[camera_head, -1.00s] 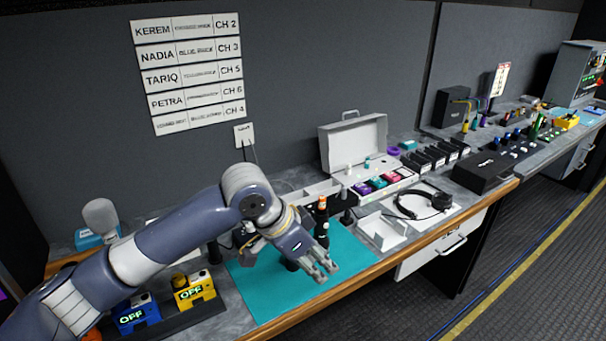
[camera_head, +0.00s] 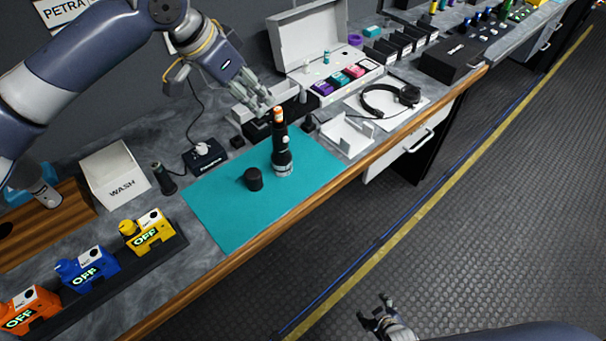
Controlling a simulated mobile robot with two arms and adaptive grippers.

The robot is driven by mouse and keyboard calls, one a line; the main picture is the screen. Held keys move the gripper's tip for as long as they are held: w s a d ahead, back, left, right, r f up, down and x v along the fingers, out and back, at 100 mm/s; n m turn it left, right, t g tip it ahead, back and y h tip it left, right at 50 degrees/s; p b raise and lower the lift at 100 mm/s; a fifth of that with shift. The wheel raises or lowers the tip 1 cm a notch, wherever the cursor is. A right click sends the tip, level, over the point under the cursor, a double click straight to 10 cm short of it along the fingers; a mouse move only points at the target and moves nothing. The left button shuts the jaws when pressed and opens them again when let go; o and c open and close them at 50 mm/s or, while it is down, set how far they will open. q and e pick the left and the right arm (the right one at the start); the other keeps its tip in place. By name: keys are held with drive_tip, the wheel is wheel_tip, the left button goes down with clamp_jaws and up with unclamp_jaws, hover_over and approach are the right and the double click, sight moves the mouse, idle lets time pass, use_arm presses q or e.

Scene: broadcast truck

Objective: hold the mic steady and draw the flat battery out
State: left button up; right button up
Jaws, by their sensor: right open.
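The black mic (camera_head: 283,158) stands upright on the teal mat (camera_head: 225,210), with its barrel open at the top. The battery (camera_head: 279,115), with an orange and pale top, sticks out of its upper end. A short black cap (camera_head: 254,180) stands apart on the mat, left of the mic. My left gripper (camera_head: 258,104) is in the air, up and left of the mic in the picture; its fingers look apart and nothing shows between them. My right gripper (camera_head: 378,315) is open and empty over the floor, well clear of the bench.
Yellow (camera_head: 147,232), blue and orange packs reading OFF stand in a dark rack at left. A WASH box (camera_head: 115,177) and a small black device (camera_head: 204,156) stand behind the mat. A white holder (camera_head: 347,136) and headphones (camera_head: 390,99) lie to the right. The mat's front is clear.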

drive_tip(key=w+d+r+n+t, duration=0.25)
drive_tip(key=w+r+t, duration=0.25)
drive_tip(key=w+r, duration=0.9)
drive_tip(key=w+d+r+n+t, duration=0.2)
drive_tip(key=w+r+n+t, duration=0.15)
drive_tip(key=w+r, duration=1.05)
wheel_tip(320, 180, up, 17)
drive_tip(key=w+d+n+t, duration=0.1)
drive_tip(key=w+n+t, duration=0.1)
drive_tip(key=t, duration=0.2)
drive_tip(key=m+g+y, duration=0.3)
drive_tip(key=m+y, duration=0.4)
drive_tip(key=m, duration=0.1)
approach(285, 153)
drive_tip(key=shift+w+f, duration=0.2)
drive_tip(key=shift+w, duration=0.3)
drive_tip(key=shift+w+a+m, duration=0.15)
drive_tip(key=shift+a+m, duration=0.15)
drive_tip(key=x, duration=1)
drive_tip(key=shift+w+a+r, duration=0.1)
drive_tip(key=shift+r, duration=0.05)
use_arm(q)
drive_tip(key=shift+s+r, duration=0.1)
drive_tip(key=shift+s, duration=0.1)
